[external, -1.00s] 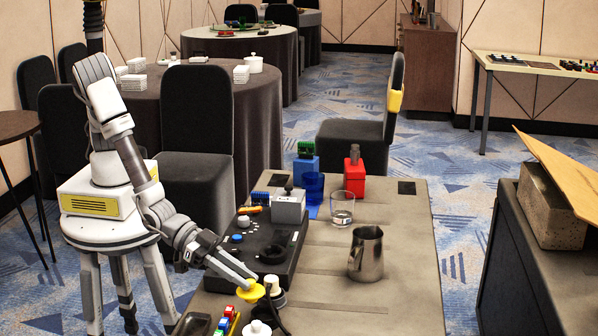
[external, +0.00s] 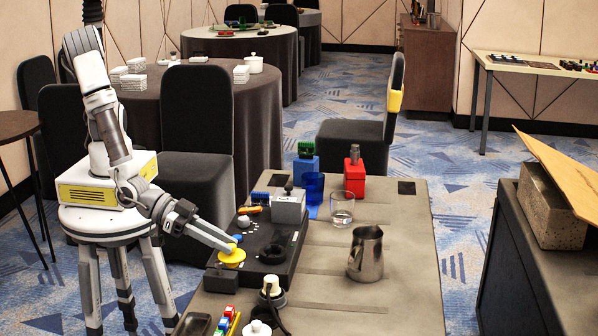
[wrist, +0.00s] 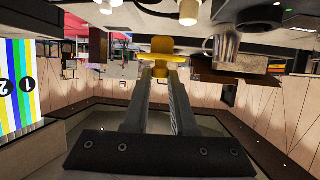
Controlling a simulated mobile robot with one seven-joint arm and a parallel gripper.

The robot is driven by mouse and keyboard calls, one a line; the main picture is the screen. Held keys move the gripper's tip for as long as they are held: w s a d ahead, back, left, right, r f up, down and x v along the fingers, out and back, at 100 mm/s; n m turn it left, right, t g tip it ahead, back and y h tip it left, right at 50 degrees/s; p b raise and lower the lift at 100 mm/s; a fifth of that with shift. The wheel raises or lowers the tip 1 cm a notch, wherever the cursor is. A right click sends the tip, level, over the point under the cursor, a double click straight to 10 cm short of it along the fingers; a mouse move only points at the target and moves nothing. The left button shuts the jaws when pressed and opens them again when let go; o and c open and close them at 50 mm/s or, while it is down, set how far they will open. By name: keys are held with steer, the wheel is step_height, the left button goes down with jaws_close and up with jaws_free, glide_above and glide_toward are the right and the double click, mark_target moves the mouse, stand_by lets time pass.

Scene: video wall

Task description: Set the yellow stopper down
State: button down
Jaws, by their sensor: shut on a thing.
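The yellow stopper (external: 232,257) is a round yellow disc at the tip of my gripper (external: 236,247). In the external view it is over the left edge of the black panel (external: 262,262) on the grey table. In the wrist view the stopper (wrist: 163,57) sits between the two fingertips of my gripper (wrist: 161,72), which are shut on it. I cannot tell whether its underside touches the panel.
A white-topped knob (external: 271,290) stands at the panel's near end. A metal jug (external: 367,254), a clear glass (external: 342,208), a blue cup (external: 314,187) and a red block (external: 355,186) stand on the table.

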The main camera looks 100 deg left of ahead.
steer(key=w+a+n+y+p, duration=0.2)
steer(key=a+n+y, duration=0.35)
steer(key=a, duration=1.45)
steer(key=s+a+r+n+g+y+p, duration=0.1)
steer(key=s+a+n+g+y, duration=0.2)
steer(key=a, duration=0.7)
steer(key=s+a+r+n+g+y+p, duration=0.1)
steer(key=s+a+r+n+g+y, duration=0.3)
steer(key=a, duration=0.6)
steer(key=shift+w+a+f+m+t+h+b, duration=0.15)
steer(key=shift+a+f+t+b, duration=0.25)
steer(key=shift+a+f+b, duration=1.25)
steer(key=shift+w+a+f+m+t+b, duration=0.1)
steer(key=shift+a+f+m+t+b, duration=0.4)
steer(key=shift+a+f, duration=2)
steer(key=shift+w+a+f+t+h+b, duration=0.15)
steer(key=shift+a+f+t+b, duration=0.15)
steer(key=shift+a+f+b, duration=1.65)
steer(key=shift+d+f+p, duration=0.3)
steer(key=shift+f+p, duration=0.2)
steer(key=shift+p, duration=0.25)
steer(key=shift+f+b, duration=0.5)
steer(key=shift+b, duration=0.1)
steer(key=shift+f, duration=0.1)
steer(key=c, duration=0.7)
jaws_free()
steer(key=shift+c, duration=0.2)
